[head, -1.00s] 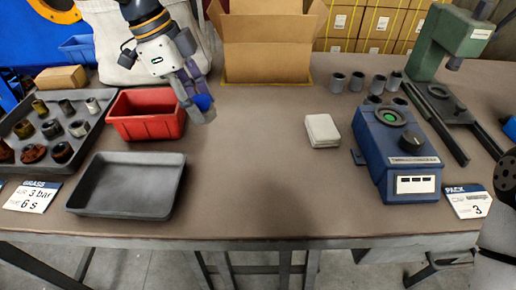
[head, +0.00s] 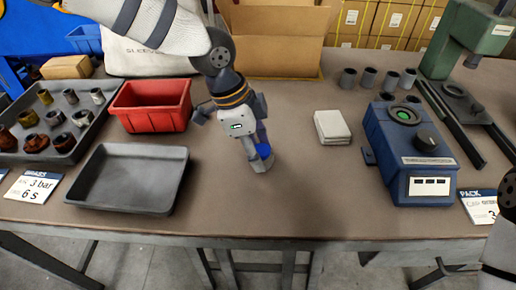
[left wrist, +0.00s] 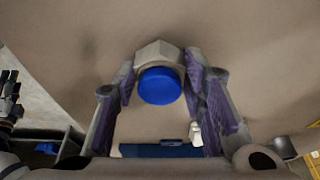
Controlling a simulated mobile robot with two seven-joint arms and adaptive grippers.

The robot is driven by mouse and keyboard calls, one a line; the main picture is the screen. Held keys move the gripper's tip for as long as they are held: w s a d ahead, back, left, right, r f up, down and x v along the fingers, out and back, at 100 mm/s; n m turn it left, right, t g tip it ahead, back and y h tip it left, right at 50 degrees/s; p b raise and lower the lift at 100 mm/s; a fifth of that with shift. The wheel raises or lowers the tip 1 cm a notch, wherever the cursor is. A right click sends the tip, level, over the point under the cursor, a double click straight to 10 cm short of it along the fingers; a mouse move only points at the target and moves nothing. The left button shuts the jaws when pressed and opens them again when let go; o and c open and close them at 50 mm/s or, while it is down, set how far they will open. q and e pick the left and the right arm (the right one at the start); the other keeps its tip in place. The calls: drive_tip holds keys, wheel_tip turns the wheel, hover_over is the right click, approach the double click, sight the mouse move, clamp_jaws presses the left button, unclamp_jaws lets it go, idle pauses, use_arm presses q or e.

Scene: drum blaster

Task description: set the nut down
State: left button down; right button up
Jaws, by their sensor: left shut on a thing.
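My left gripper (head: 260,163) is over the middle of the table, pointing down, shut on a pale grey hex nut. In the left wrist view the nut (left wrist: 160,53) sits between the two purple-grey fingers (left wrist: 163,90), with a round blue part (left wrist: 160,86) on the side facing the camera. In the head view the fingers mostly hide the nut, and the blue part (head: 263,150) shows. The nut is at or close to the tabletop; I cannot tell if it touches. Only part of my right arm shows at the right edge; its gripper's state is unclear.
The brown table (head: 290,205) is clear around the gripper. A red bin (head: 152,118) and an empty dark tray (head: 90,205) are to the left, with a tray of several fittings (head: 72,148) beyond.

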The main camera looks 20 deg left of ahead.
use_arm(q)
drive_tip(key=c, duration=1)
unclamp_jaws()
drive_tip(key=p+v, duration=0.1)
drive_tip(key=v, duration=1.1)
use_arm(e)
drive_tip(key=shift+w+r+t, duration=0.3)
drive_tip(key=shift+w+r, duration=0.65)
